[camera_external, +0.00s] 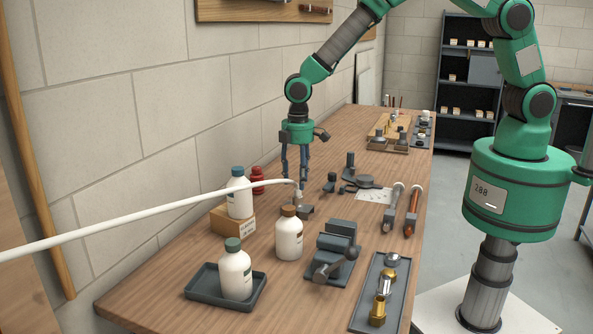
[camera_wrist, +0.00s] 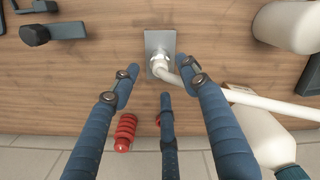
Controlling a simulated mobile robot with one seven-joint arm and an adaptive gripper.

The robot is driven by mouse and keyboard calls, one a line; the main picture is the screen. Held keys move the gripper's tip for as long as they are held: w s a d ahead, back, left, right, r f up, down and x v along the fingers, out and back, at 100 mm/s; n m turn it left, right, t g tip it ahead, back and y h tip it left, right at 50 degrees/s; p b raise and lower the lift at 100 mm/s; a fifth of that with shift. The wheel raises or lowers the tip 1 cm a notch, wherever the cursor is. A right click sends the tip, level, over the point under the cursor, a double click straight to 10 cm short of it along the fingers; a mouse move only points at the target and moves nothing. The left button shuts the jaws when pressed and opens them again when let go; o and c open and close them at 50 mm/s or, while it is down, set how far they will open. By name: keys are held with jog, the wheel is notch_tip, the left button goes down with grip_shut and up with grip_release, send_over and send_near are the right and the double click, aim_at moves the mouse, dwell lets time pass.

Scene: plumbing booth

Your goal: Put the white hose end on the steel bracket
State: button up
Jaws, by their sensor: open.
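The white hose (camera_external: 150,217) runs in from the left edge, above the table, and its end (camera_external: 293,182) is under my gripper. In the wrist view the hose end (camera_wrist: 160,63) overlaps the small grey steel bracket (camera_wrist: 160,42). The end looks to be at the bracket's plate, but I cannot tell if it is seated.
White bottles (camera_external: 289,238) stand in front, one on a wooden block and one in a dark tray (camera_external: 206,285). A red ribbed part (camera_external: 258,180) stands near the wall. A grey vise-like tool (camera_external: 335,250) and a fittings tray (camera_external: 362,312) lie nearer. Bare wood lies along the left front.

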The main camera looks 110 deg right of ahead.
notch_tip(320, 180, up, 7)
dwell(0.3)
dwell(0.5)
jog(key=shift+r, duration=0.15)
notch_tip(320, 180, up, 16)
jog(key=t, duration=0.1)
send_over(298, 188)
jog(key=s+a, duration=0.5)
jog(key=a, duration=0.4)
jog(key=s+a+r+t, duration=0.2)
jog(key=s+a+r, duration=0.6)
jog(key=r, duration=0.3)
jog(key=s+a+r+t, duration=0.1)
jog(key=s+a+r, duration=0.2)
jog(key=s, duration=0.9)
jog(key=s+a+r+t, duration=0.1)
jog(key=s+a+r, duration=0.2)
jog(key=s+a, duration=0.6)
jog(key=s, duration=0.4)
jog(key=shift+s+n+t, duration=0.25)
jog(key=shift+n+t, duration=0.05)
jog(key=shift+n, duration=0.1)
